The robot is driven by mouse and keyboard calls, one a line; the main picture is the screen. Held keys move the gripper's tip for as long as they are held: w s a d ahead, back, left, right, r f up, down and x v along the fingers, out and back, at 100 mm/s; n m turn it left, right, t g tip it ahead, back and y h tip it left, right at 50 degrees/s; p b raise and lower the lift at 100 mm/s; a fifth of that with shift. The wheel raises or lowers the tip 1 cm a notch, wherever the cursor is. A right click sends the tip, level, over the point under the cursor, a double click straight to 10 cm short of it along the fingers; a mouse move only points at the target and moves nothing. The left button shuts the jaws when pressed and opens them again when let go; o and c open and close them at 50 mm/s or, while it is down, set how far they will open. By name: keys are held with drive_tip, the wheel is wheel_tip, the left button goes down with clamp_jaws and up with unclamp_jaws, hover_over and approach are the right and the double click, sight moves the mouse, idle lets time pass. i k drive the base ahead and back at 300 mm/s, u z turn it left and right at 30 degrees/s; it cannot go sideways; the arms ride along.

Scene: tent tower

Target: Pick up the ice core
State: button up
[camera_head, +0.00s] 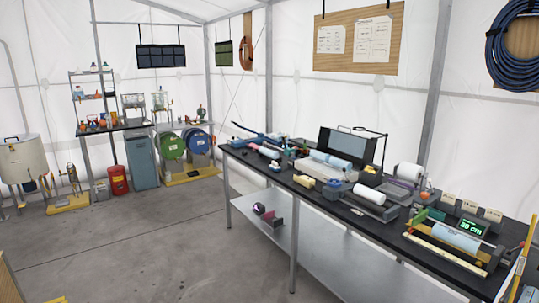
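Pale blue-white cylinders that look like ice cores lie on the long dark bench (305,193). One ice core (455,238) lies at the near right in a tray with a yellowish front strip, in front of a small green display that seems to read 30 cm. Another pale blue cylinder (330,160) lies farther back, in front of a dark screen. I cannot tell which one the task means. A smaller pinkish-white piece (268,152) lies near the bench's far end. My gripper is not in view.
The bench has a lower shelf (320,250) with small dark items. White rolls and devices crowd its top. Green and blue drums (172,146), a grey bin (142,161) and a red cylinder (118,180) stand at the back. The grey floor (160,240) left of the bench is clear.

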sight(268, 153)
drive_tip(key=z, duration=0.1)
drive_tip(key=i, duration=2.8)
drive_tip(key=u, duration=0.55)
drive_tip(key=i, duration=0.55)
drive_tip(key=u, duration=0.75)
drive_tip(key=i, duration=0.5)
drive_tip(key=u, duration=0.25)
